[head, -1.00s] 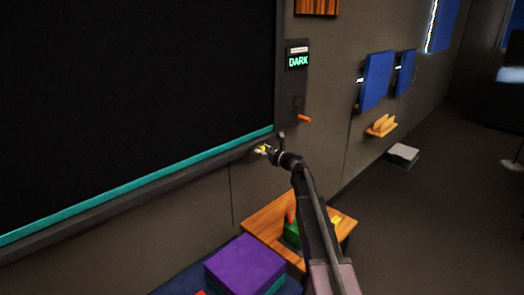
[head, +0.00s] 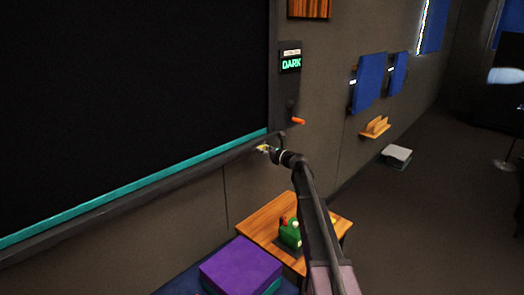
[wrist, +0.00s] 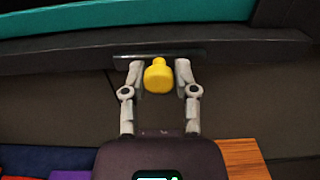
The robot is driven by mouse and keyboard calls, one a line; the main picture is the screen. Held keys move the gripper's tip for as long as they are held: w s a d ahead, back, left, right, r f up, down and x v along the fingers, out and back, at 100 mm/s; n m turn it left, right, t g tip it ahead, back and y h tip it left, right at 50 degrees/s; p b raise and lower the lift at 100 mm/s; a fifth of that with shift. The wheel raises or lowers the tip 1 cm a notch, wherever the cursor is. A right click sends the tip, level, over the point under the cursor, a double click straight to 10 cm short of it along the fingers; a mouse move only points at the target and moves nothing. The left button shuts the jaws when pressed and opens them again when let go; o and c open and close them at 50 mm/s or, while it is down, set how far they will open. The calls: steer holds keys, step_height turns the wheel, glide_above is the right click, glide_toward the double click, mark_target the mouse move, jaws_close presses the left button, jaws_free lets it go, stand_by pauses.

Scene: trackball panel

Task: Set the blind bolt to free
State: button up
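A yellow knob (wrist: 158,76), which I take to be the blind bolt's handle, sits on a dark plate (wrist: 160,55) on the bottom rail below the teal strip. It also shows small in the head view (head: 262,148). My gripper (wrist: 159,72) is open, with one finger on each side of the knob and a visible gap at both sides. In the head view my gripper (head: 269,149) reaches the rail's underside near its right end. The bolt's own slot and any free or locked marking cannot be made out.
A panel with a display (head: 291,64) reading DARK and an orange lever (head: 298,121) is right of the black blind (head: 130,90). Floor at right is mostly clear.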

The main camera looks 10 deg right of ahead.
steer(key=o, duration=0.4)
steer(key=shift+w+d, duration=0.1)
steer(key=shift+c, duration=0.2)
steer(key=v, duration=1.2)
